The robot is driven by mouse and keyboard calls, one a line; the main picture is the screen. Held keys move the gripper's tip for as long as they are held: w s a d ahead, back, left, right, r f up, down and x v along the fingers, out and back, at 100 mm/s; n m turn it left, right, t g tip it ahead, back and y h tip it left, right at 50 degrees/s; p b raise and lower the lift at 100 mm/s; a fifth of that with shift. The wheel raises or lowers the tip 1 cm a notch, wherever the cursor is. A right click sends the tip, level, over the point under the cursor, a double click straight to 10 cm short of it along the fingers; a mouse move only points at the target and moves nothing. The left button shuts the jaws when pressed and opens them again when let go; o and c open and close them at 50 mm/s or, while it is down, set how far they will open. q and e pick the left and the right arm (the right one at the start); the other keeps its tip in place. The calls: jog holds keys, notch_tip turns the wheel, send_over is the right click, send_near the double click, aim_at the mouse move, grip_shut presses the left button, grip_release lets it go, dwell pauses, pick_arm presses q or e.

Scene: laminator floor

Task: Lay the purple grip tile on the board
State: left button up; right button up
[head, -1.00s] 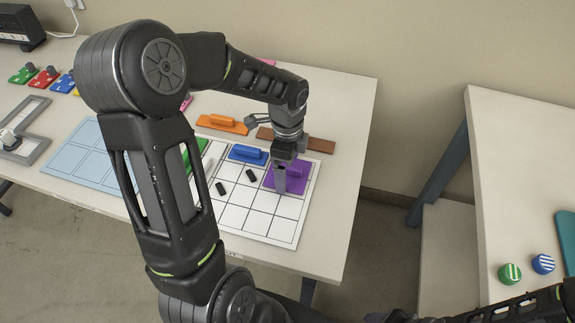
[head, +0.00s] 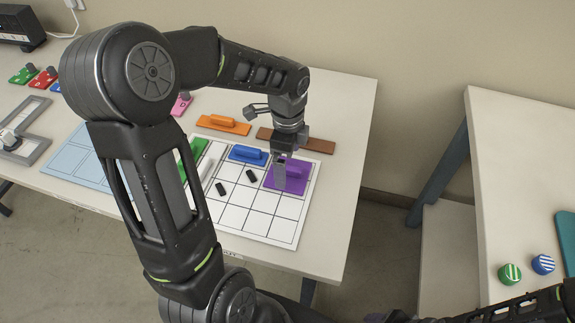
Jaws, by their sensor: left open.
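My left gripper (head: 279,186) is open and points down at the left part of the purple tile. One finger hides much of the other, and I cannot tell whether they touch the grip. My right gripper is out of view.
Blue (head: 248,155) and green (head: 193,158) grip tiles also lie on the board, with two small black pieces. Orange (head: 223,124) and brown (head: 320,145) tiles lie behind it. The board's front cells are bare. A second table (head: 520,170) stands across a gap at right.

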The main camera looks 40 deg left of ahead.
aim_at(288, 167)
pick_arm(q)
notch_tip(288, 167, up, 9)
dwell(0.3)
dwell(0.5)
